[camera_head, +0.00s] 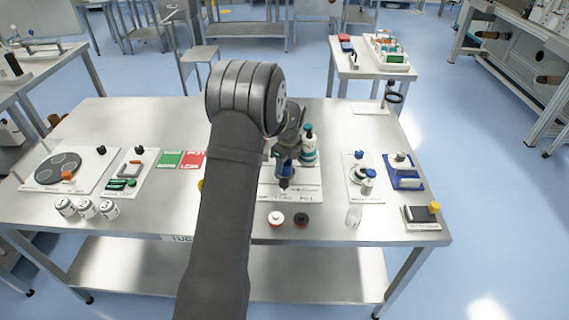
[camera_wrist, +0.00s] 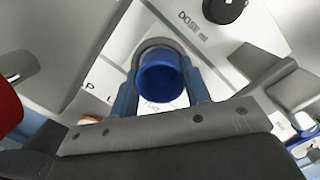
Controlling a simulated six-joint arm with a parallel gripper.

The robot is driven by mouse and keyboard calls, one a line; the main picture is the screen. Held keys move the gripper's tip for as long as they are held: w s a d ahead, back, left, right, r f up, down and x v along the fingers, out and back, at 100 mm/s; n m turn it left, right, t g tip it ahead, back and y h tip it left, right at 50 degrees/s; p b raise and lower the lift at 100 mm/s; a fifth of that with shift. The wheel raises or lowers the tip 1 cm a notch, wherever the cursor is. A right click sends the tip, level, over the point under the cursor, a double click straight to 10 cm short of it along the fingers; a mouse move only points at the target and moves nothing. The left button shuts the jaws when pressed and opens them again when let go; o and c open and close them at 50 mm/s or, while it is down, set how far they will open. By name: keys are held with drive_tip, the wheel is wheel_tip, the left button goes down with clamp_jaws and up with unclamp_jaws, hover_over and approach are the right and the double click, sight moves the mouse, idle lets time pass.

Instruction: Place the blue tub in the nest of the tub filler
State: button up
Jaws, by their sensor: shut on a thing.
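The blue tub (camera_wrist: 160,78) is between the two fingers of my gripper (camera_wrist: 161,88) in the wrist view, and the gripper is shut on it. In the head view my gripper (camera_head: 285,165) is over the tub filler's white base plate (camera_head: 309,190), and the tub is mostly hidden by my arm there. In the wrist view a grey curved edge (camera_wrist: 154,42) shows just beyond the tub; I cannot tell whether the tub touches it or is seated. A dark knob (camera_wrist: 224,8) marked DOSE is on the filler.
A teal-capped bottle (camera_head: 308,146) stands close behind my gripper. Two small round pieces (camera_head: 276,218) (camera_head: 301,220) lie in front of the base plate.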

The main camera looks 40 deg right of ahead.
drive_tip(key=shift+s+a+f, duration=0.1)
drive_tip(key=shift+a+f, duration=0.05)
drive_tip(key=shift+f, duration=0.35)
drive_tip(key=shift+s+a+f, duration=0.1)
drive_tip(key=shift+a+f, duration=0.05)
drive_tip(key=shift+f, duration=0.3)
drive_tip(key=o, duration=1.1)
drive_tip(key=shift+d+r, duration=0.1)
drive_tip(key=shift+r, duration=0.55)
drive_tip(key=r, duration=0.8)
drive_tip(key=shift+s+d+r, duration=0.2)
drive_tip(key=shift+s+r, duration=0.05)
drive_tip(key=shift+s, duration=0.1)
drive_tip(key=shift+f, duration=0.1)
drive_tip(key=shift+w+f, duration=0.25)
drive_tip(key=shift+f, duration=1.7)
drive_tip(key=shift+w+f, duration=0.2)
drive_tip(key=shift+f, duration=1.7)
